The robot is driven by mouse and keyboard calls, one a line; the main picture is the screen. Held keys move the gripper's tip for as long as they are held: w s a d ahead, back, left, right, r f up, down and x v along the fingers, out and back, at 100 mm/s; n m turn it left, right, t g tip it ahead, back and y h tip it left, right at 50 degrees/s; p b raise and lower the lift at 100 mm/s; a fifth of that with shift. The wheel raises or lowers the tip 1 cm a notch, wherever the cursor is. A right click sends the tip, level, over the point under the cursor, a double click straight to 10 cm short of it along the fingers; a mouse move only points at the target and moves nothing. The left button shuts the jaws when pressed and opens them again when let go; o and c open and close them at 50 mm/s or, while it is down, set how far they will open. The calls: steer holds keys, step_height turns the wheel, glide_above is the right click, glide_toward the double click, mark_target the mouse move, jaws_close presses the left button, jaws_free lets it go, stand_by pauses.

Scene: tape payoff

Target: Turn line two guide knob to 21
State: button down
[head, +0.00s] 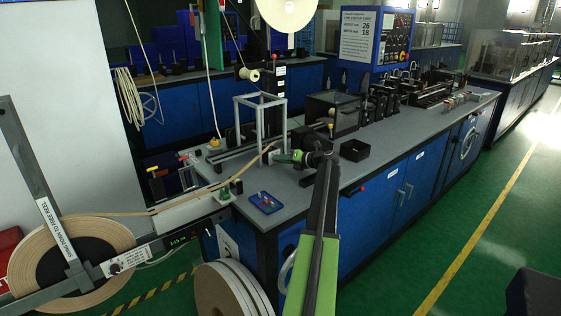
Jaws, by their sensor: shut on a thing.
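My gripper (280,157), green at its tip, reaches left over the grey bench top (285,185). It is at the tape guide, beside the spot where the tan tape (225,183) ends at the bench machine. It is shut on what appears to be the guide knob. The jaws and the low viewing angle hide the knob, and no dial or number on it can be read. The tape runs up from the large reel (110,240) at lower left. A sign (358,36) on the blue cabinet shows the numbers 26 and 18.
A clear upright frame (260,115) stands just behind my gripper. A black open box (355,150) sits to its right, and a blue tray (265,202) with small items lies in front. White rolls (225,290) stand on the floor.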

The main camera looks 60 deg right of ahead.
steer(key=shift+w+a, duration=0.15)
steer(key=shift+w, duration=0.05)
steer(key=c, duration=1.5)
jaws_free()
steer(key=shift+w, duration=0.1)
steer(key=shift+c, duration=0.2)
steer(key=shift+s, duration=0.2)
